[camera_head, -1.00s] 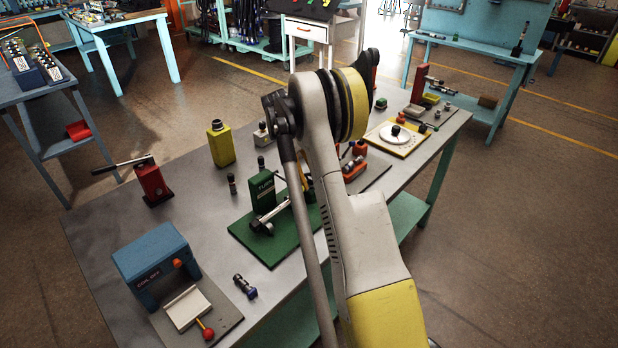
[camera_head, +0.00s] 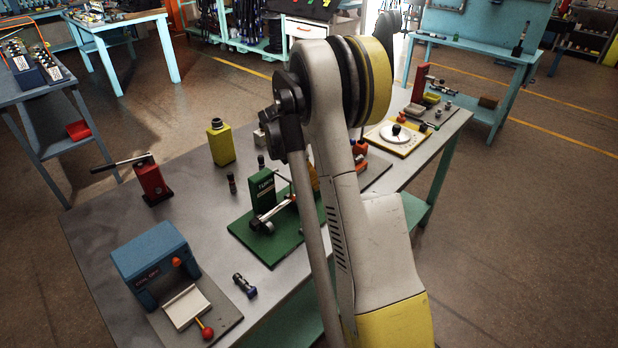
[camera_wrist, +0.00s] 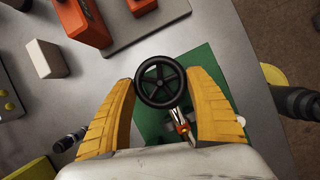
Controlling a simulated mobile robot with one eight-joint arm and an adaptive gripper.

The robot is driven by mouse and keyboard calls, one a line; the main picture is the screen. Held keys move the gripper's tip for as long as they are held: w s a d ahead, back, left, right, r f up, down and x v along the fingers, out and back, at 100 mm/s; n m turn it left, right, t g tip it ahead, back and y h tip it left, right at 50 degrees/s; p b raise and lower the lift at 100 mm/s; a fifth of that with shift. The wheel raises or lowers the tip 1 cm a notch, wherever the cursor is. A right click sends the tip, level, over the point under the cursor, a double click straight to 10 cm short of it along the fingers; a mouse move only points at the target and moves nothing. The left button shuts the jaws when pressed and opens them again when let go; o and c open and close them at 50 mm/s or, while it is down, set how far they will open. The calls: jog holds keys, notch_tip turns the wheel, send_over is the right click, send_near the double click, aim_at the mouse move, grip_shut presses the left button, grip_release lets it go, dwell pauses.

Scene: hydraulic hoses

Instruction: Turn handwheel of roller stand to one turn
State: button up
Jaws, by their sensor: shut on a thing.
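The roller stand is a green block (camera_head: 262,190) with metal rollers (camera_head: 272,211) on a green base plate (camera_head: 248,238), on the bench in the head view. In the wrist view, its black spoked handwheel (camera_wrist: 160,84) lies between the two yellow fingers of my gripper (camera_wrist: 161,78). The fingers are closed on the wheel's rim from both sides. The green plate also shows in the wrist view (camera_wrist: 205,65), below the wheel. In the head view my arm hides the handwheel and most of my gripper; only a bit of yellow finger shows.
On the grey bench, a yellow bottle (camera_head: 221,142), a red hand pump (camera_head: 152,180) and a blue machine (camera_head: 158,262) stand left of the stand. A small dark fitting (camera_head: 244,286) lies in front. A white dial on a yellow plate (camera_head: 397,138) is to the right.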

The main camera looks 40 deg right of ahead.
jog(key=n+t, duration=0.1)
jog(key=n, duration=0.2)
jog(key=n+t, duration=0.1)
jog(key=n, duration=0.2)
jog(key=shift+s+b, duration=0.15)
jog(key=shift+b, duration=0.15)
jog(key=n+t, duration=0.1)
jog(key=n, duration=0.2)
jog(key=n+t+y, duration=0.1)
jog(key=n, duration=0.1)
jog(key=shift+n+y, duration=0.3)
jog(key=shift+n, duration=0.1)
jog(key=o, duration=1.2)
jog(key=v, duration=1.2)
jog(key=shift+s, duration=0.15)
jog(key=shift+d, duration=0.1)
